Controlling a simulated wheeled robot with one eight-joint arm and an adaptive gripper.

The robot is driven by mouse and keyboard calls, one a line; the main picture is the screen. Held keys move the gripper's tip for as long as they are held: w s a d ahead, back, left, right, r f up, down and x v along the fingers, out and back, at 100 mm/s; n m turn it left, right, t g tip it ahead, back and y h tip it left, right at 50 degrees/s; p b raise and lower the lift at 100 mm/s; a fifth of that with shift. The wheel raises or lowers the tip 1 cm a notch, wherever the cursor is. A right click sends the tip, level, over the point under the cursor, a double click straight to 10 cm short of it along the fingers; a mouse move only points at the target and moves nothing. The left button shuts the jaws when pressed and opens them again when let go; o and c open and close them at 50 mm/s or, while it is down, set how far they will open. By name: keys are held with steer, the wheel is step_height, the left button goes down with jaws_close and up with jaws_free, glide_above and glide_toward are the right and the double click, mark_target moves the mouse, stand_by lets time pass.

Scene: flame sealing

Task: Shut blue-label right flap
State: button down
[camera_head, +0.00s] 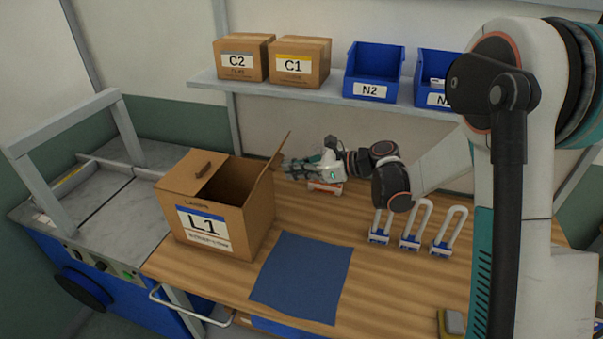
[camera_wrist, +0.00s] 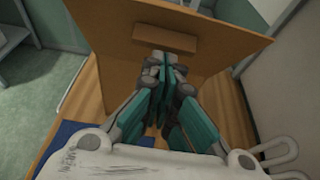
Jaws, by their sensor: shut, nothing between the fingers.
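The cardboard box L1 (camera_head: 260,222) has a blue-striped label and stands on the wooden bench. Its left flap (camera_head: 178,182) lies shut over the left part of the top, with a small brown tab on it. Its right flap (camera_head: 280,150) stands up, tilted outward, leaving the right part of the top open. My gripper (camera_head: 287,168) is shut and empty, just right of this flap on its outer side. In the wrist view the flap (camera_wrist: 110,25) fills the top, and my fingertips (camera_wrist: 164,58) point at its brown tab (camera_wrist: 165,38); contact is unclear.
A blue mat (camera_head: 302,278) lies in front of the box. Several white loop-handled items (camera_head: 410,238) stand right of it. A red-and-white item (camera_head: 325,187) lies below my gripper. A shelf (camera_head: 300,91) with boxes and blue bins hangs behind. A grey-topped machine (camera_head: 110,215) stands left.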

steer(key=shift+r, duration=0.1)
stand_by(0.3)
steer(key=shift+a+r+h+p, duration=0.3)
steer(key=shift+r+h+p, duration=0.05)
steer(key=shift+h+p, duration=0.1)
steer(key=shift+w, duration=0.1)
